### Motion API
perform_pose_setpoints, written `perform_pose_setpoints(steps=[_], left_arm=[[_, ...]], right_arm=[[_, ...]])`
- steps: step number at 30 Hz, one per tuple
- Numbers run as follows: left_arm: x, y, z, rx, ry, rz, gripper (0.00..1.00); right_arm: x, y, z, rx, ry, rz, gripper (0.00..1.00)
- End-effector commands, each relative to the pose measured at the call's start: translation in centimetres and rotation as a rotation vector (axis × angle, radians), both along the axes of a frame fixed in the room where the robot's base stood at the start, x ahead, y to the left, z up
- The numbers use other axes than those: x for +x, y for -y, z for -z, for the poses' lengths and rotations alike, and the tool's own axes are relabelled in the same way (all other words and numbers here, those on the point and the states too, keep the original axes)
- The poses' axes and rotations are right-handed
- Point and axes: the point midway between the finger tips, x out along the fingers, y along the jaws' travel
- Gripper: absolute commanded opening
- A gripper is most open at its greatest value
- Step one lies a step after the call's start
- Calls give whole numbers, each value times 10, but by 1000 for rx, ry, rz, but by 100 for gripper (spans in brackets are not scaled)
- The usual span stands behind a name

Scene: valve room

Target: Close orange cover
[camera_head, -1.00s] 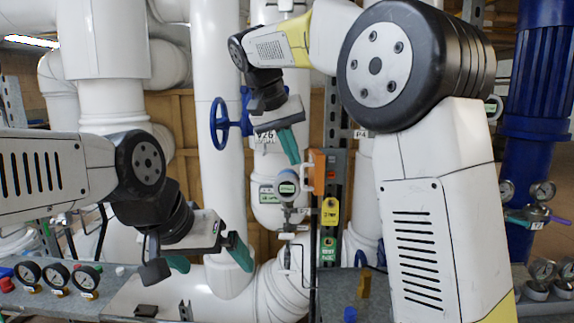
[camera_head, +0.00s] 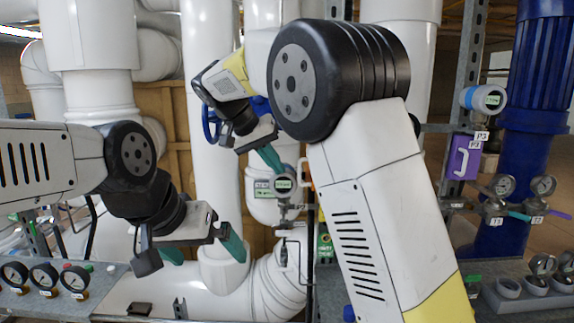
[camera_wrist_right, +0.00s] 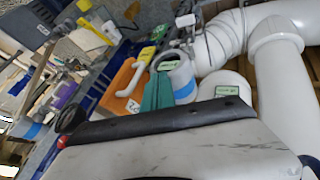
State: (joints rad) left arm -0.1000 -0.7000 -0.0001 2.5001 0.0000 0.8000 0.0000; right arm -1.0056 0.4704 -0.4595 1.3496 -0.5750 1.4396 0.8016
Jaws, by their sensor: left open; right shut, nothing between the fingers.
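The orange cover (camera_wrist_right: 122,88) shows in the right wrist view as an orange panel with a white bar handle (camera_wrist_right: 131,79). It lies just left of my right gripper's teal fingers (camera_wrist_right: 158,92), with a gap too unclear to judge. In the head view my right arm hides nearly all of the cover. My right gripper (camera_head: 271,158) is shut and empty, above and left of the cover's place, near a round gauge (camera_head: 283,184). My left gripper (camera_head: 203,251) is open and empty, low in front of the white pipes.
A blue handwheel (camera_head: 211,122) is behind my right gripper. Pressure gauges (camera_head: 44,277) stand on the left bench. A purple panel (camera_head: 464,157) and more gauges (camera_head: 502,186) are at the right. White pipes (camera_head: 207,90) fill the back.

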Motion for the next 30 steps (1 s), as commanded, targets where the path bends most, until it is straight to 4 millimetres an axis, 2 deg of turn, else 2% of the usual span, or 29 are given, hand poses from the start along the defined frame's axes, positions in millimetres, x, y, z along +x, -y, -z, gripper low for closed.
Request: perform_pose_setpoints(steps=[3,7,22,30], left_arm=[[0,0,0,0,0,0,100],[0,0,0,0,0,0,100],[0,0,0,0,0,0,100],[0,0,0,0,0,0,100]], right_arm=[[-1,16,-1,3,1,1,0],[-2,25,-1,2,1,0,0],[-2,29,-1,1,1,-7,0],[-10,38,-1,3,0,-100,0]])
